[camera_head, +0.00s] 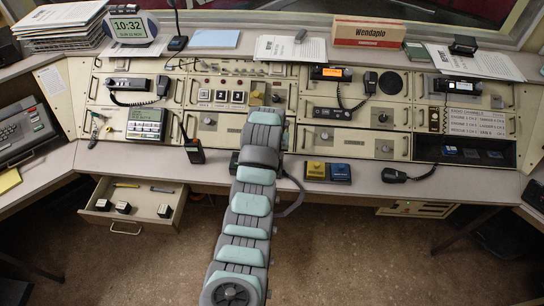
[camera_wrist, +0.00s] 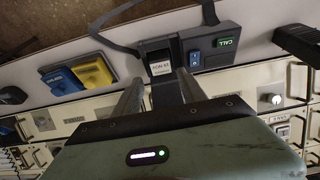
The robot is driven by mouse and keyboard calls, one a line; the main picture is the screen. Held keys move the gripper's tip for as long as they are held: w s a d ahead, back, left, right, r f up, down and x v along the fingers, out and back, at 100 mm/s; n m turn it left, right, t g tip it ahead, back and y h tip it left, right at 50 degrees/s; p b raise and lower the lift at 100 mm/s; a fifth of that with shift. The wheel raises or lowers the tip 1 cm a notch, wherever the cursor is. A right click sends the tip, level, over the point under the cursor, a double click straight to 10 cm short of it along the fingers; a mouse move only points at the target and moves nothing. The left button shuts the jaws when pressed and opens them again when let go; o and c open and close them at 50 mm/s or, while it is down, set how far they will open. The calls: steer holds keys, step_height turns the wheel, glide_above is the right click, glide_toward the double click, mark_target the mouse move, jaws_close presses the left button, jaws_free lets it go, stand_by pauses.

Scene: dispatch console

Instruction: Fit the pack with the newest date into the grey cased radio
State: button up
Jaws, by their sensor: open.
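My gripper (camera_wrist: 162,82) is open in the wrist view, its two fingers pointing down at the desk edge. Just beyond and between the fingertips is a dark block (camera_wrist: 161,60) with a white label, too small to read surely. Beside it is a grey cased unit (camera_wrist: 212,48) with a blue rocker and a green CALL display, probably the grey radio. In the head view my arm hides most of this spot. Three dark packs with white labels, a left one (camera_head: 103,204), a middle one (camera_head: 123,207) and a right one (camera_head: 164,211), stand in the open drawer; their dates are unreadable.
A black handheld radio (camera_head: 194,152) stands left of my arm. A yellow block (camera_head: 316,169) and a blue block (camera_head: 340,172) lie to its right. A dark strap (camera_wrist: 115,25) loops near the gripper. The drawer (camera_head: 133,226) juts out at the left.

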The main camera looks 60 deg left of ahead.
steer(key=v, duration=0.3)
steer(key=shift+r, duration=0.4)
